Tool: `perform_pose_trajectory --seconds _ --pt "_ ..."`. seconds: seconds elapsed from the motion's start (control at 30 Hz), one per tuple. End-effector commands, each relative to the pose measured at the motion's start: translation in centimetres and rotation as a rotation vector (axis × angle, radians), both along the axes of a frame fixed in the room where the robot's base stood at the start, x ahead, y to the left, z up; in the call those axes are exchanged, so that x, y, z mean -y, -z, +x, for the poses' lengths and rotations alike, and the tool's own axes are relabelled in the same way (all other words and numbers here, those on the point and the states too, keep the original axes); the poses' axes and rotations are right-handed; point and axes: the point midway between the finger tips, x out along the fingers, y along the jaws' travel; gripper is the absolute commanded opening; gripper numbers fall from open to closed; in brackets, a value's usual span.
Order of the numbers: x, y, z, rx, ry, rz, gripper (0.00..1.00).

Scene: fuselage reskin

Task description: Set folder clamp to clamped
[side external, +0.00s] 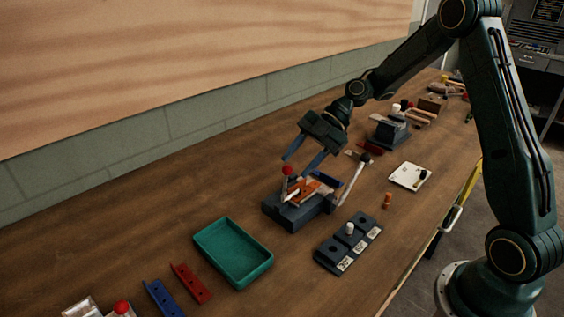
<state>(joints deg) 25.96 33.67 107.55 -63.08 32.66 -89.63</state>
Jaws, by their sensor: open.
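The folder (284,212) is a dark blue-grey block on the wooden bench. A short upright lever with a red ball (287,170) stands at its left end, and I take it to be the clamp. Whether it is clamped I cannot tell. An orange piece (303,189) lies on top of the folder. A long pale lever with a dark knob (366,158) rises at its right side. My gripper (297,166) is open, its blue fingers pointing down to the left above the folder, close to the red ball. Whether they touch it I cannot tell. Nothing shows between the fingers.
A green tray (233,253) stands left of the folder. A dark three-part block with labels (347,244) stands in front. A red strip (191,284) and a blue strip (162,299) lie front left. A white plate (410,177) and another dark device (389,132) stand to the right.

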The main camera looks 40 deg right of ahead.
Motion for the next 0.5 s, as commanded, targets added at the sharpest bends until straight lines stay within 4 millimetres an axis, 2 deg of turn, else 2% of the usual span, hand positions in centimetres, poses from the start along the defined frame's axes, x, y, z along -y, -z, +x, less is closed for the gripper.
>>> perform_pose_trajectory --seconds 0.5 --pt "6.6 -5.4 -1.4 -0.001 0.002 -0.003 0.44"
